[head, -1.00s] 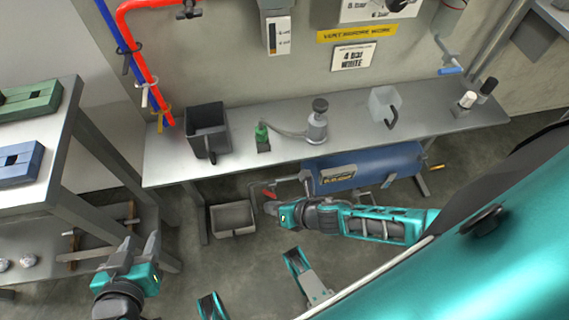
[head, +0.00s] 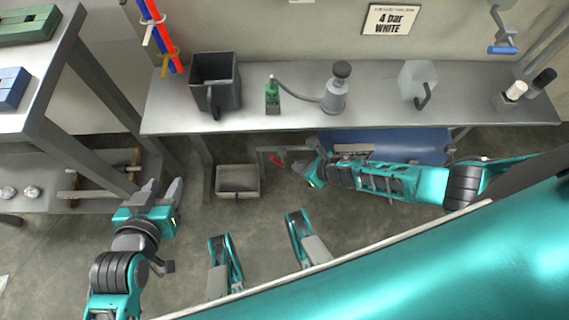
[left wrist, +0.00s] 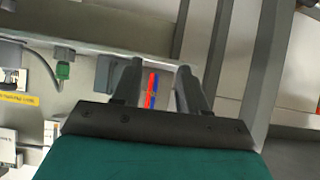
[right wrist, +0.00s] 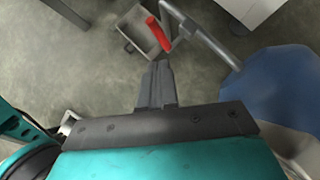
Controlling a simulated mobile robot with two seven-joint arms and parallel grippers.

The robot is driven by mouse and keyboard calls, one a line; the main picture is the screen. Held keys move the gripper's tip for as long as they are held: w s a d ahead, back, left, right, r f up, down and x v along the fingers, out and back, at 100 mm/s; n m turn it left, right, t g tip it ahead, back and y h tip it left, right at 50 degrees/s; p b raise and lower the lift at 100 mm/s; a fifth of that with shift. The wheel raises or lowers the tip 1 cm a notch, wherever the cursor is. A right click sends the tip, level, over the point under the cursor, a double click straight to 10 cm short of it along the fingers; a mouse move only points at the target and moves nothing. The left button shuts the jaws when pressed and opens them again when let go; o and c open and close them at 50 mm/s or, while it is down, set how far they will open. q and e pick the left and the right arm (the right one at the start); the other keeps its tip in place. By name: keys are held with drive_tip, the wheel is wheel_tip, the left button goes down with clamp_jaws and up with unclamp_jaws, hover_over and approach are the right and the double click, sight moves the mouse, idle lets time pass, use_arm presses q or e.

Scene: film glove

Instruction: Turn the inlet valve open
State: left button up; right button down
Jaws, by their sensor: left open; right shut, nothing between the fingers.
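A red lever handle (head: 276,160) sits on a grey pipe (right wrist: 208,45) by the left end of the blue tank (head: 420,143), under the bench. The lever also shows in the right wrist view (right wrist: 158,33), just beyond my fingertips. My right gripper (head: 298,166) is shut and empty, close to the lever's right; the right wrist view (right wrist: 158,66) shows a gap between them. A blue-handled valve (head: 502,49) is on the wall at upper right. I cannot tell which is the inlet valve. My left gripper (head: 162,187) is open and empty at lower left.
A grey bin (head: 238,181) stands on the floor below the lever. A shelf unit (head: 60,90) stands at left.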

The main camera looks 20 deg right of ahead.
sight(278, 161)
drive_tip(key=b+x, duration=0.1)
drive_tip(key=x, duration=0.3)
drive_tip(key=b+x, duration=0.1)
drive_tip(key=x, duration=0.1)
drive_tip(key=shift+w+a+r+b, duration=0.2)
drive_tip(key=shift+w+r+b, duration=0.05)
drive_tip(key=shift+r+b, duration=0.1)
drive_tip(key=shift+w+a+f, duration=0.1)
drive_tip(key=shift+w+a, duration=0.1)
use_arm(q)
drive_tip(key=shift+w+d+f, duration=0.3)
drive_tip(key=shift+d+f, duration=0.5)
drive_tip(key=shift+f, duration=0.05)
use_arm(e)
drive_tip(key=shift+w+a, duration=0.15)
drive_tip(key=shift+w, duration=0.1)
use_arm(q)
drive_tip(key=shift+a+h, duration=0.2)
drive_tip(key=shift+h, duration=0.1)
